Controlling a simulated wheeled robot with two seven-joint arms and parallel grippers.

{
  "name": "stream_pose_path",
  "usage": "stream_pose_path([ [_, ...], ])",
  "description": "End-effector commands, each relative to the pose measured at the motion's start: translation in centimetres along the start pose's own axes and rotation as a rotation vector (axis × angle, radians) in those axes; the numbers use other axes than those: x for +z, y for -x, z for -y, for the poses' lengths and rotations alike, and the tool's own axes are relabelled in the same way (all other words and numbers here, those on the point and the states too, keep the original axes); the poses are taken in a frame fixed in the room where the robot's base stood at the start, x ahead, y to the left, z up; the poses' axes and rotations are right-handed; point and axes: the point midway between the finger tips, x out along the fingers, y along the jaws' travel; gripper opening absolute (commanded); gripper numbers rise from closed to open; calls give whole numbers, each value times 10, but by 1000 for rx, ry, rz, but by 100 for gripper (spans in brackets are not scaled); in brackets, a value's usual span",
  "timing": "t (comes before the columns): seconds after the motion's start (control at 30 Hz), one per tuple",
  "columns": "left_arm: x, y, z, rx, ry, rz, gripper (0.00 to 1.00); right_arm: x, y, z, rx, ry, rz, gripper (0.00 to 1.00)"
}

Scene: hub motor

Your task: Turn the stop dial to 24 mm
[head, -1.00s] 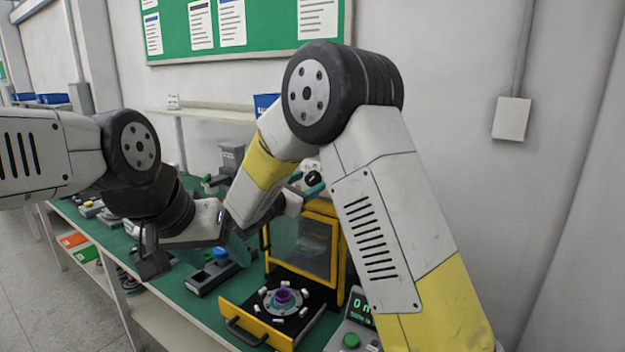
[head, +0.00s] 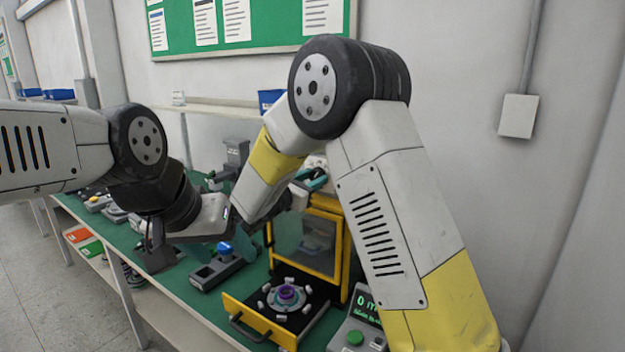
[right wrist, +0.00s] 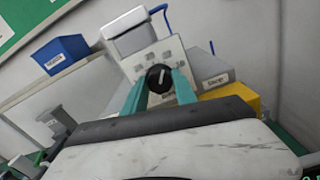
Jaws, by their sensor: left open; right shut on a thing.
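The stop dial shows in the right wrist view as a black round knob (right wrist: 158,78) with a white pointer mark on a pale panel (right wrist: 160,57). Its scale is too small to read. My right gripper (right wrist: 158,86) has its teal fingers on either side of the knob and is shut on it. In the head view this gripper (head: 313,180) is at the top of the yellow-framed press (head: 309,240), and the dial is mostly hidden there. My left gripper (head: 241,243) is open and partly hidden, above the bench near a blue-topped device.
A yellow-fronted drawer (head: 258,322) with a ringed hub part (head: 287,296) stands out below the press. The blue-topped device (head: 218,268) is left of it. Blue bins sit on the shelf behind.

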Motion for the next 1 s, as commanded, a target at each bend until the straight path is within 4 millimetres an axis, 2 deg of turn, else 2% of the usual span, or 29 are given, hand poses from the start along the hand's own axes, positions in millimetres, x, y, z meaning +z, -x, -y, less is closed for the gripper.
stream_pose_path([
  [0.27, 0, 0, 0, 0, 0, 0, 63, 0, 0, -1, 1, 200, 1, 0],
  [1.0, 0, 0, 0, 0, 0, 0, 63, 1, 1, -1, 1, 901, 2, 0],
])
